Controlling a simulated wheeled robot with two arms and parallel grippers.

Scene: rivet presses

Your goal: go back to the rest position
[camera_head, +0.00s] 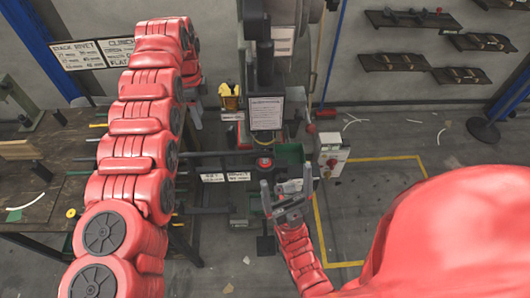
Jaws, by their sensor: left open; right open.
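My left arm rises along the left of the head view and bends over at the top. Its gripper (195,115) hangs behind the arm, left of the rivet press (265,100); only grey finger parts show and the arm hides the rest. My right gripper (286,190) is open and empty, with its two grey fingers apart and pointing up the picture. It appears just in front of the press's lower part, below the red button (264,162).
A wooden workbench (35,205) with loose parts lies at the left, partly behind my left arm. Yellow floor lines (375,159) mark open floor at right. Wall shelves (412,20) hang at the upper right.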

